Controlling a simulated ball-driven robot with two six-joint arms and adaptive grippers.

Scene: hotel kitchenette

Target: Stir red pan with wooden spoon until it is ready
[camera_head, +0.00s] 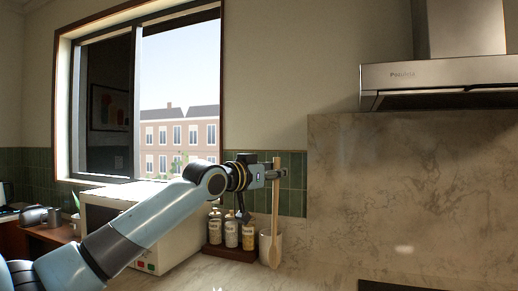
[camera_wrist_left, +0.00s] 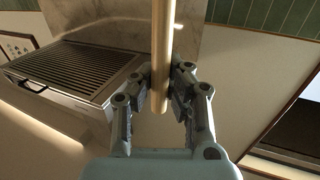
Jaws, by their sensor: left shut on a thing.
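My left gripper (camera_head: 275,174) is shut on the upper handle of the wooden spoon (camera_head: 275,215). The spoon hangs upright with its wide end down. That end overlaps the white utensil holder (camera_head: 265,240) in the head view; I cannot tell if it is inside or in front of it. In the left wrist view the fingers (camera_wrist_left: 161,88) close on both sides of the pale handle (camera_wrist_left: 161,45), near its end. The red pan is not in view. My right gripper is not in view.
Several labelled jars (camera_head: 231,235) stand on a dark tray left of the holder, beside a white microwave (camera_head: 180,240). A dark cooktop edge (camera_head: 390,286) shows at the bottom right. The range hood (camera_head: 440,78) hangs above. The marble counter between holder and cooktop looks clear.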

